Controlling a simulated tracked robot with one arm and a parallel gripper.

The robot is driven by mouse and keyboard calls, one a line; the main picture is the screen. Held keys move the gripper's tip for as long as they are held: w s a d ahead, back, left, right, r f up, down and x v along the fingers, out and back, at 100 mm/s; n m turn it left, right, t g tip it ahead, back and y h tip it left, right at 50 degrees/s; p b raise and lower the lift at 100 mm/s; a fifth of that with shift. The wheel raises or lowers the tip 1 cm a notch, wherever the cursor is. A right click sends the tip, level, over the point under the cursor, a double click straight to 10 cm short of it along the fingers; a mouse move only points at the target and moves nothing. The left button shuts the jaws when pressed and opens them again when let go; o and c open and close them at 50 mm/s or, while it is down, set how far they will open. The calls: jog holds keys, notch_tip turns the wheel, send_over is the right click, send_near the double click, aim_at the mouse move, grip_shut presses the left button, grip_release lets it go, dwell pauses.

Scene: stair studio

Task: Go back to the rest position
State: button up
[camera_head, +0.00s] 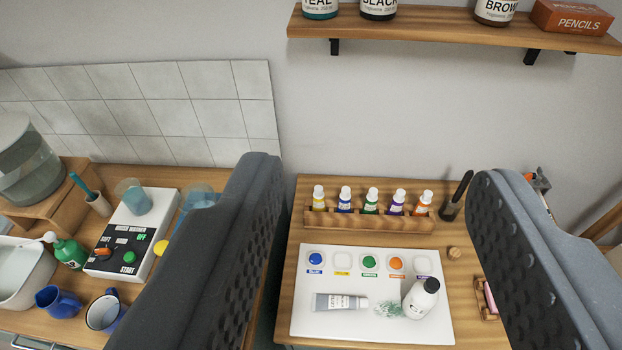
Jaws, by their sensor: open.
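My gripper (368,228) shows as two large dark grey fingers at the left and right of the view. The fingers are wide apart and nothing is held between them. Between them, beyond the fingertips, I see a wooden table (467,285) with a white palette board (300,325) on it. The left finger hides part of the gap between the two wooden surfaces. The right finger hides part of the table's right side.
A wooden rack (370,222) holds several small paint bottles behind the board. A tube (338,302) and a white bottle (420,298) are on the board. At left stand a control box (133,235), mugs and a water tank (28,165). A shelf (440,32) hangs above.

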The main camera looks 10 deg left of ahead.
notch_tip(320, 180, down, 8)
jog(key=b, duration=0.7)
jog(key=shift+r, duration=0.15)
jog(key=c, duration=0.3)
